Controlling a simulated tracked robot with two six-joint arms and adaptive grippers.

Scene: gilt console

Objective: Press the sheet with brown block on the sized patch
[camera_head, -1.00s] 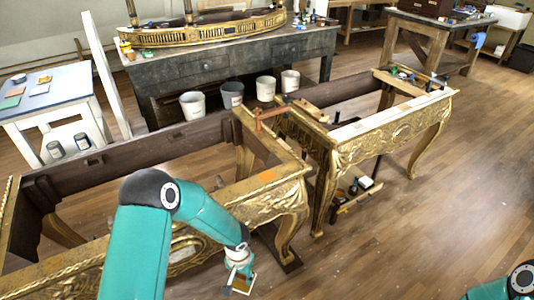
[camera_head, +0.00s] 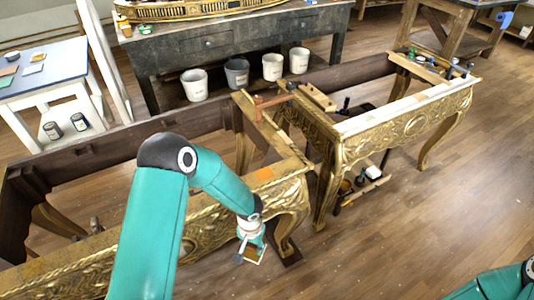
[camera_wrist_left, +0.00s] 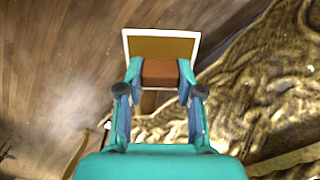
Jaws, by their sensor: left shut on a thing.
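My left gripper (camera_head: 249,245) hangs in front of the gilt console, beside its carved right front leg. In the left wrist view, its two fingers (camera_wrist_left: 160,76) are shut on a brown block (camera_wrist_left: 160,73). A sheet (camera_wrist_left: 160,47) with a gold-brown face and a pale border shows just beyond the block, and it also shows below the gripper in the head view (camera_head: 257,256). I cannot tell if block and sheet touch. The gilt console front (camera_wrist_left: 262,95) fills the right of the wrist view. I cannot pick out the sized patch. My right gripper is out of view.
A second gilt console part (camera_head: 405,120) stands at the right. A dark workbench (camera_head: 215,45) with several white and grey buckets (camera_head: 237,73) below is behind. The wood floor at the right is clear.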

